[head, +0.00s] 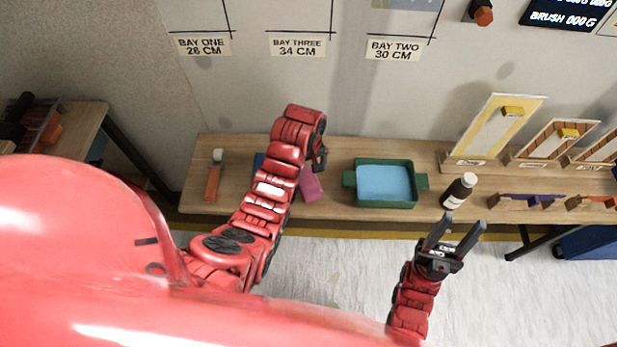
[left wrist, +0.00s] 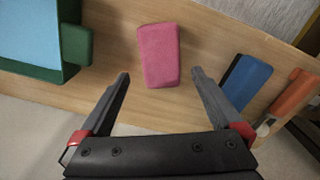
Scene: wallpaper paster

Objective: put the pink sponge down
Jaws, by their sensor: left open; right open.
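The pink sponge (head: 311,186) lies on the wooden bench, partly hidden behind my left arm in the head view. In the left wrist view the pink sponge (left wrist: 159,55) lies flat just beyond the gap between the fingers. My left gripper (left wrist: 160,78) is open and empty, its fingers apart from the sponge. In the head view my left gripper (head: 320,160) is above the bench beside the sponge. My right gripper (head: 455,232) is open and empty, in front of the bench's front edge, near the dark bottle.
A green tray (head: 421,184) with blue content is right of the sponge. A blue block (left wrist: 247,82) and an orange-handled tool (head: 212,182) lie on its other side. A dark bottle (head: 458,191) stands right of the tray. Sample boards (head: 496,130) stand farther right.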

